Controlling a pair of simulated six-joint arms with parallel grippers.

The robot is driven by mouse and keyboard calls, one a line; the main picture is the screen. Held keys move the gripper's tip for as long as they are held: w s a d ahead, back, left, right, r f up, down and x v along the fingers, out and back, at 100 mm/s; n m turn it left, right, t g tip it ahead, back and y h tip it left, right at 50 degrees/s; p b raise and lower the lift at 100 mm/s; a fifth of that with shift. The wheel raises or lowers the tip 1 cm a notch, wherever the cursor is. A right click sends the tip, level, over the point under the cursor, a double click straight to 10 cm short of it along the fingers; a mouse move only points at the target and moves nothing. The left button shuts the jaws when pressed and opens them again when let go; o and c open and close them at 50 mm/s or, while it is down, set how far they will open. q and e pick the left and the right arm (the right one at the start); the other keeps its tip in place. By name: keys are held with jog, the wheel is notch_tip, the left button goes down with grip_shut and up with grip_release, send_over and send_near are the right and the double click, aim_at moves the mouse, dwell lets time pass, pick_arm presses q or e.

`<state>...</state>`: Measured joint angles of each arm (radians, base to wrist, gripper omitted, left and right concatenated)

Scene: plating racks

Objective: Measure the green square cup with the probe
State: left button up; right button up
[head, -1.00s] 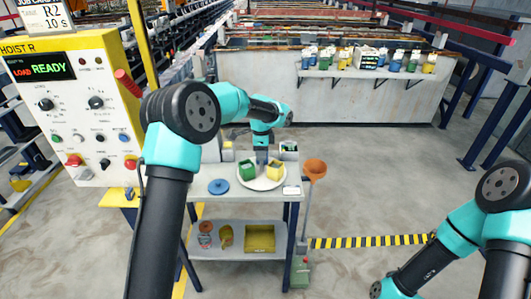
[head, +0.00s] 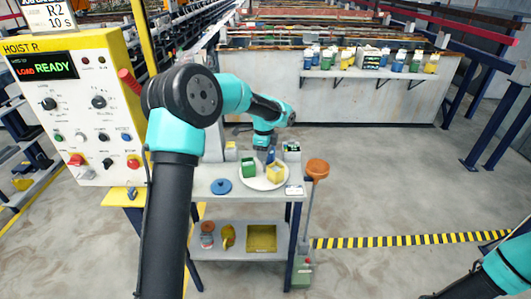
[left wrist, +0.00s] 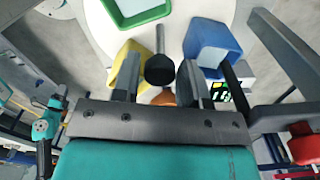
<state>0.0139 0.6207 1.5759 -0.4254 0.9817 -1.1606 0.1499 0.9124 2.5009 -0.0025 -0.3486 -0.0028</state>
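The green square cup (head: 249,167) stands on a white round plate (head: 262,186) on the cart, left of the yellow cup (head: 276,173). A blue cup (head: 270,155) is behind the yellow one. In the left wrist view, the green cup (left wrist: 140,12) is at the top edge, the yellow cup (left wrist: 125,66) left, the blue cup (left wrist: 212,45) right. My left gripper (head: 265,145) is over the plate. The dark-ended probe (left wrist: 159,67) sits between its fingers, its rod pointing along them towards the plate; finger contact is partly hidden. My right gripper is out of view.
A meter with green digits (left wrist: 243,88) is beside the blue cup. A blue disc (head: 221,186) lies on the cart's left side. The hoist panel (head: 75,120) is to the left.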

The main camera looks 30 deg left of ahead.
pick_arm(q)
jog(key=shift+o, duration=1.4)
notch_tip(320, 180, up, 17)
jog(key=shift+r, duration=0.2)
jog(key=m, duration=0.7)
jog(key=shift+d+r, duration=0.1)
jog(key=shift+r, duration=0.15)
